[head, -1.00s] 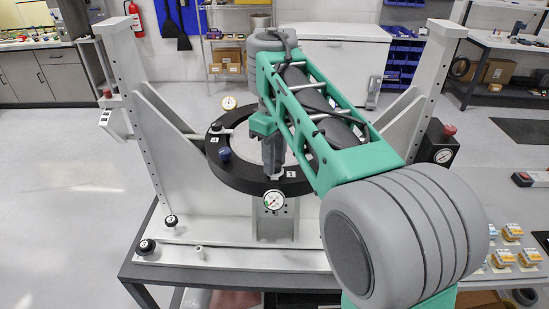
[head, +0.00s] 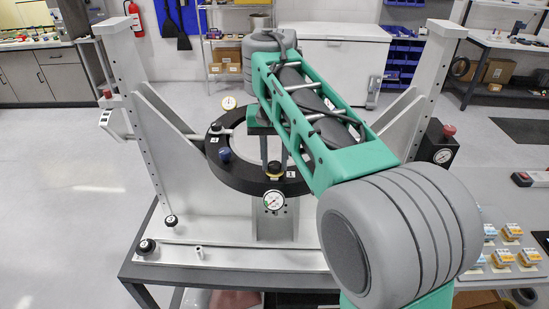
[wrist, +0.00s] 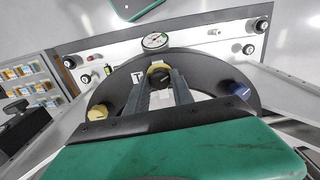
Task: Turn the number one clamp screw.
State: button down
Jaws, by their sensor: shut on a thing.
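In the wrist view the screw (wrist: 159,74) shows between the fingertips. My gripper (head: 274,160) points down at it, with one finger on each side, shut on the knob. It also shows in the wrist view (wrist: 159,82). A blue knob (head: 225,155) and a dark knob (head: 216,127) sit on the ring's left side. My arm hides the ring's right part.
A dial gauge (head: 274,201) stands just in front of the screw. Another gauge (head: 228,103) is behind the ring. Tall grey uprights (head: 127,80) flank the ring. Black knobs (head: 147,246) sit on the base plate at left. Yellow-and-white parts (head: 512,232) lie at right.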

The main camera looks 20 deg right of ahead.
jog(key=m, duration=0.4)
jog(key=shift+m, duration=0.3)
jog(key=m, duration=0.4)
jog(key=shift+m, duration=0.4)
jog(key=c, duration=1.1)
grip_release()
